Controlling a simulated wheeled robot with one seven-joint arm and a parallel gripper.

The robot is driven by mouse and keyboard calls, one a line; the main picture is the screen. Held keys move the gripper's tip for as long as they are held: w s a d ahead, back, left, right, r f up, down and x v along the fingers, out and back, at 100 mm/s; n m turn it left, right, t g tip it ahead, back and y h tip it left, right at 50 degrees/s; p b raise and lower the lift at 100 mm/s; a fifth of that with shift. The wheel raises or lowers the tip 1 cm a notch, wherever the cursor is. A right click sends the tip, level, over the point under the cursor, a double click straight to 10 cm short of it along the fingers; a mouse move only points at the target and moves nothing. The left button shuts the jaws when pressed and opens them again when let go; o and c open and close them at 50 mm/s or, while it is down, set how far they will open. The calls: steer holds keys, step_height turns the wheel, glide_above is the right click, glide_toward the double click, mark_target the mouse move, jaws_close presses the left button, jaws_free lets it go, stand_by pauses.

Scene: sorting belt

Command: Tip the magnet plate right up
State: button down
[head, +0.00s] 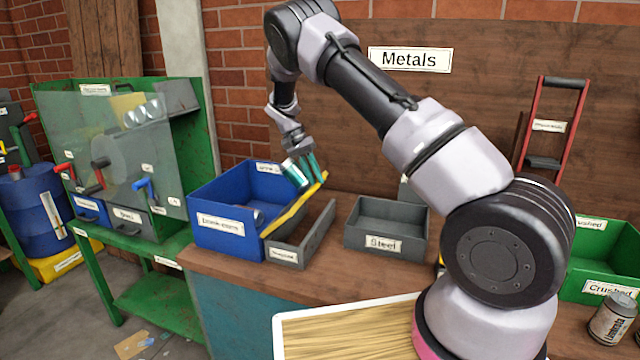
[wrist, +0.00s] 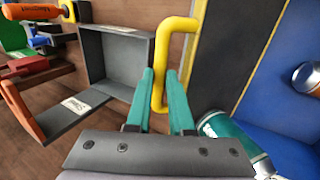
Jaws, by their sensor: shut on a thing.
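The magnet plate shows in the wrist view as a dark panel (wrist: 226,45) with a yellow edge strip and a yellow bar handle (wrist: 160,65). In the head view its yellow edge (head: 285,217) slants up to the right along the right side of the blue bin (head: 222,236), so it looks tilted. My gripper (head: 312,167) is at the upper end of that edge. In the wrist view its teal fingers (wrist: 165,95) are closed around the handle. A teal and silver can (wrist: 228,132) is close beside the fingers; what supports it is unclear.
A low grey tray (head: 302,240) stands right of the blue bin, then a grey Steel bin (head: 386,238), empty. Another can (wrist: 305,77) shows at the blue bin. A green Crushed bin (head: 600,265) and a loose can (head: 613,318) are far right.

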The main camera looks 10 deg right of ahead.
steer(key=shift+w+a+r, duration=0.25)
steer(key=shift+w+a, duration=0.05)
steer(key=shift+a, duration=0.35)
steer(key=shift+w+a+r, duration=0.3)
steer(key=shift+a, duration=0.4)
steer(key=shift+w+a+r, duration=0.25)
steer(key=shift+w+a, duration=0.05)
steer(key=shift+a, duration=0.35)
steer(key=shift+w+a+r, duration=0.1)
steer(key=shift+a+r, duration=0.05)
steer(key=c, duration=1.1)
jaws_free()
steer(key=o, duration=0.3)
steer(key=shift+w+a, duration=0.1)
steer(key=shift+d, duration=0.4)
steer(key=v, duration=1)
steer(key=shift+r, duration=0.3)
steer(key=shift+a, duration=0.1)
